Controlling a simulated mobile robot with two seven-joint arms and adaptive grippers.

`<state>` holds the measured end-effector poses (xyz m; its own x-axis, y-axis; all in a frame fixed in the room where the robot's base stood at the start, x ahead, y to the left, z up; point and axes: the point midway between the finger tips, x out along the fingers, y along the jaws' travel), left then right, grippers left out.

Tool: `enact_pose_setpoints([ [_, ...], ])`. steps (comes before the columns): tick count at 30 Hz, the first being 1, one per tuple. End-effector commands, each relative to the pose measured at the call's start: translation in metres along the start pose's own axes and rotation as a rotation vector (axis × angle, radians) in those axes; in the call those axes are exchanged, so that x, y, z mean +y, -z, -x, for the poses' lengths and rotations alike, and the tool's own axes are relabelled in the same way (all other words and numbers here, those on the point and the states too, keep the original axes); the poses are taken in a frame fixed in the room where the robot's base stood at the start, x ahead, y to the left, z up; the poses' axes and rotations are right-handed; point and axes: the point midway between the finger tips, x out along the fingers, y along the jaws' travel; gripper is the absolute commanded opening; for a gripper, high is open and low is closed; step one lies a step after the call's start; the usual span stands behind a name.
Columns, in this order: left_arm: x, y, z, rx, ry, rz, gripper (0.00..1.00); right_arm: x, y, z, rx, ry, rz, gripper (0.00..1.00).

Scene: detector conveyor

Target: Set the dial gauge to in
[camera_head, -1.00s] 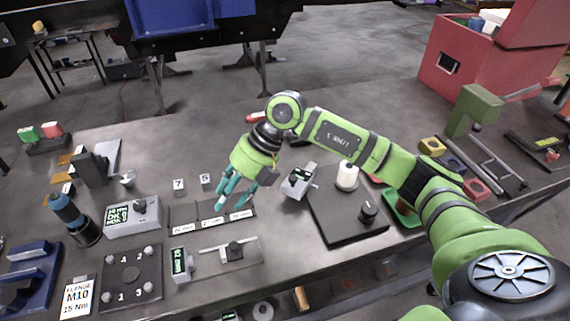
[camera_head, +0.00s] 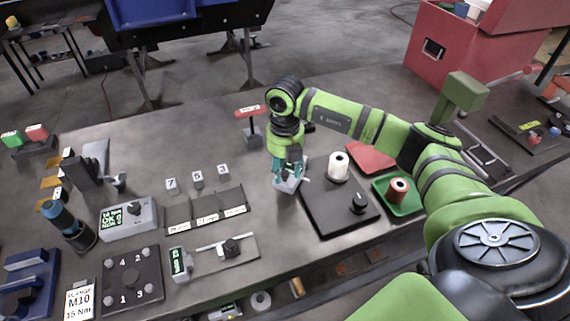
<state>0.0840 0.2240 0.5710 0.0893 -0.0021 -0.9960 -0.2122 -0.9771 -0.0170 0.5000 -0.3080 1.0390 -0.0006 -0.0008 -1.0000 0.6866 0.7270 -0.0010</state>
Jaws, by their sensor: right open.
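A small light-grey device (camera_head: 287,186), which seems to be the dial gauge, stands on the bench just left of a black plate. Its display face is mostly hidden by my right gripper. My right gripper (camera_head: 289,172) points down with its teal fingers open around or right over the device; I cannot tell whether they touch it. The gauge's reading and unit cannot be read. My left gripper is not in view.
The black plate (camera_head: 322,212) carries a white spool (camera_head: 338,167) and a black knob (camera_head: 358,204). A green tray (camera_head: 408,204) lies to the right. A red-topped stand (camera_head: 250,120) is behind the gripper. A caliper-like display (camera_head: 180,263) and a grey tester (camera_head: 128,222) stand left.

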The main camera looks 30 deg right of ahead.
Motion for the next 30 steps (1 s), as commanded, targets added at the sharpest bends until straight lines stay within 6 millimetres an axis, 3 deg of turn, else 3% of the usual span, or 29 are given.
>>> enact_pose_setpoints([
  [6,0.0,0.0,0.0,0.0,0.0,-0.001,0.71,0.0,0.0,-0.001,0.0,-0.001,0.001,0.46],
  [7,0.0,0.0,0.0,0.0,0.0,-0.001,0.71,0.0,0.0,-0.001,0.0,-0.001,0.001,0.42],
  [10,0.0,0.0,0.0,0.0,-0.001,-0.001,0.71,0.0,0.0,-0.001,0.0,-0.001,0.001,0.02],
  [11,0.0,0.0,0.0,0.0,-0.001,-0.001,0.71,0.0,0.0,-0.001,0.0,-0.001,0.001,0.0],
  [23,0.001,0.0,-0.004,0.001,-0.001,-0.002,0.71,-0.004,0.0,-0.002,-0.002,0.0,0.028,0.0],
  [30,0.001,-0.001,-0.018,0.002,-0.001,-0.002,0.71,-0.021,0.002,-0.004,-0.003,0.001,0.144,0.0],
])
